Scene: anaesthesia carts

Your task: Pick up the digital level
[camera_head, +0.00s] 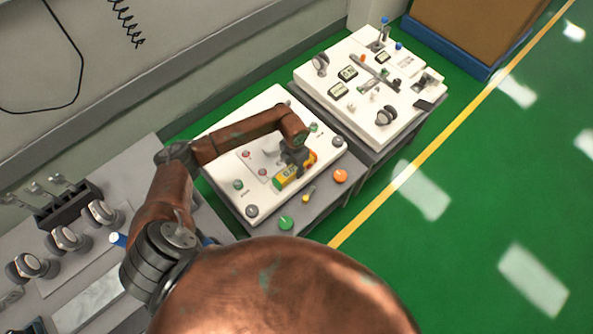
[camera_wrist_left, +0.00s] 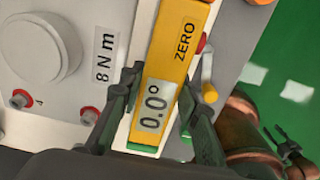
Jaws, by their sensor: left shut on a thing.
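The digital level is a yellow bar with green ends and a display reading 0.0° (camera_wrist_left: 172,65); it also shows in the head view (camera_head: 284,180) over the front part of the white panel (camera_head: 225,145) on the middle cart. My left gripper (camera_wrist_left: 155,108) is shut on the level, with one finger on each side of it near the display. In the head view my left gripper (camera_head: 297,165) reaches down onto the level and hides part of it. I cannot tell whether the level still touches the panel.
Near the level are an orange knob (camera_head: 340,175), a green knob (camera_head: 286,223) and a small yellow-handled item (camera_head: 308,194). A second cart (camera_head: 350,75) with instruments stands behind. Green floor is clear at right.

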